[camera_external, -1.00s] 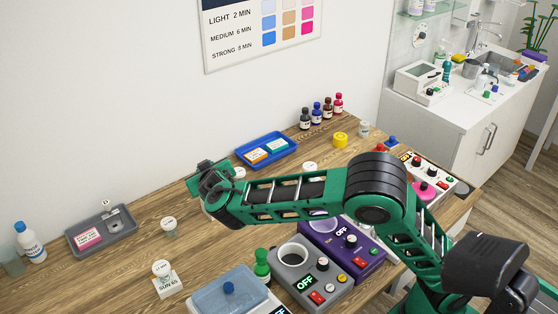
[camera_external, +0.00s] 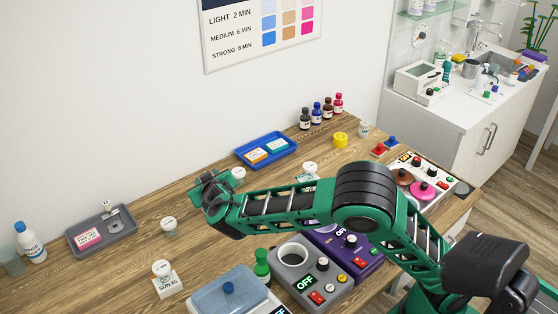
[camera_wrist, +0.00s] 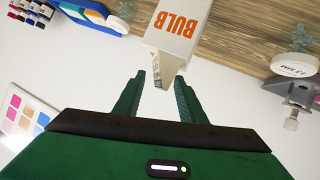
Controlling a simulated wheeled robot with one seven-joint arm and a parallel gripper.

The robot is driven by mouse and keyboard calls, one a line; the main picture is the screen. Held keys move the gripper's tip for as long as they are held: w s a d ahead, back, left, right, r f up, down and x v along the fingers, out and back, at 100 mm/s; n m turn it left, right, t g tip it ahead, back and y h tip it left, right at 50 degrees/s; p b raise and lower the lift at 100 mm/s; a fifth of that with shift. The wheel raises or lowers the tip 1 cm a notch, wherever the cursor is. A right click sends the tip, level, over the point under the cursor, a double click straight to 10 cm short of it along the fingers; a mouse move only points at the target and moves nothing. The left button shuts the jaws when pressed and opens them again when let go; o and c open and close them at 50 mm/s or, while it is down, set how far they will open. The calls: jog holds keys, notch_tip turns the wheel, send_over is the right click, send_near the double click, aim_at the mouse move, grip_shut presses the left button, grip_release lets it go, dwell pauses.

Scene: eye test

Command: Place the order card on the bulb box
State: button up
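The white bulb box (camera_wrist: 178,22), with orange BULB lettering, is at the top of the wrist view, which shows the scene upside down. A small pale card-like piece with fine print (camera_wrist: 162,75), apparently the order card, is at the box's near edge. My gripper (camera_wrist: 161,77) has its two green fingers apart, one on either side of this piece's narrow end. A slim gap shows on its left; contact on the right is unclear. In the external view my gripper (camera_external: 213,195) is over the table, and I cannot make out the box or card there.
A blue tray (camera_external: 290,149) with labelled pieces stands behind and right of my gripper. A grey tray (camera_external: 127,228) with a pink label and a small lidded jar (camera_external: 169,229) stand left. Grey (camera_external: 325,291) and purple (camera_external: 368,267) devices stand in front. Wood is bare beyond the jar.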

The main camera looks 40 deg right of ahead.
jog(key=v, duration=1.2)
